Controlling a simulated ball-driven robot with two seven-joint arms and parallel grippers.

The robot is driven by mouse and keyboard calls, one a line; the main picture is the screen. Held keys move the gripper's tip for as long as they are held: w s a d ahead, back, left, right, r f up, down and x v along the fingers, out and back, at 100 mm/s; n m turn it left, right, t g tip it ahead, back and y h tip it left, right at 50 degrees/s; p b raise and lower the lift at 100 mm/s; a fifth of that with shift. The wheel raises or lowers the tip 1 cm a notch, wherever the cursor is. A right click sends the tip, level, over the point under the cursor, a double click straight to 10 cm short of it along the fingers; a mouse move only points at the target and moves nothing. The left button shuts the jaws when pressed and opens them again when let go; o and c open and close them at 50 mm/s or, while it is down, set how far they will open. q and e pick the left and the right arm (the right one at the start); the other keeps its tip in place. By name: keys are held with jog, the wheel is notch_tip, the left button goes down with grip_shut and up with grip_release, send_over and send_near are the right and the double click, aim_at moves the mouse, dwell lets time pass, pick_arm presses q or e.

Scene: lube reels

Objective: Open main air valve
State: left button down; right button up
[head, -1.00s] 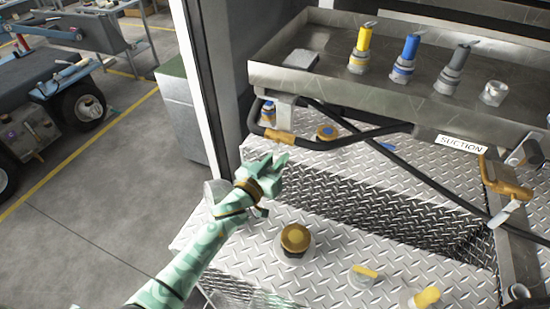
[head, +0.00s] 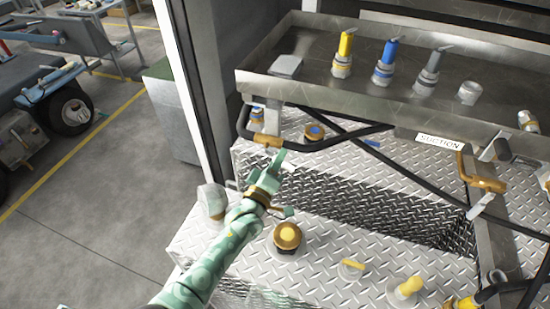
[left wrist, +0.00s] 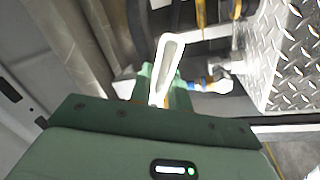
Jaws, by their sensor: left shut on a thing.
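A white lever (left wrist: 168,65), which looks like the valve handle, stands up in front of the camera in the left wrist view. My green left gripper (head: 272,168) reaches in from the lower left in the head view, just below an orange grip on a black bar. Its green fingers (left wrist: 180,98) are beside and behind the lever in the left wrist view, and it is shut on the lever. A fitting with a blue part (left wrist: 207,82) lies right of the lever. In the head view the gripper and arm hide the lever. My right gripper is not in view.
The black bar with its orange grip (head: 268,141) is close above my gripper. A metal tray (head: 350,100) holds yellow, blue and grey fittings. A brown-capped knob (head: 287,236) stands right of my forearm on the tread-plate step (head: 330,265). Open floor (head: 90,220) lies left.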

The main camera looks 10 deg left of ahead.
pick_arm(q)
jog(key=n, duration=0.1)
jog(key=r+n, duration=0.1)
jog(key=n, duration=0.1)
jog(key=shift+d+y+p, duration=0.2)
jog(key=shift+y+p, duration=0.2)
jog(key=shift+s+r+n+t+y+p, duration=0.15)
jog(key=shift+r+n+y+p, duration=0.1)
jog(key=shift+n, duration=0.65)
jog(key=shift+w+r+n+t+y+p, duration=0.15)
jog(key=shift+r+n+y, duration=0.1)
jog(key=shift+n, duration=0.65)
jog(key=shift+s, duration=0.1)
jog(key=c, duration=1.4)
grip_release()
jog(key=shift+o, duration=0.2)
jog(key=v, duration=1.6)
jog(key=shift+s, duration=0.15)
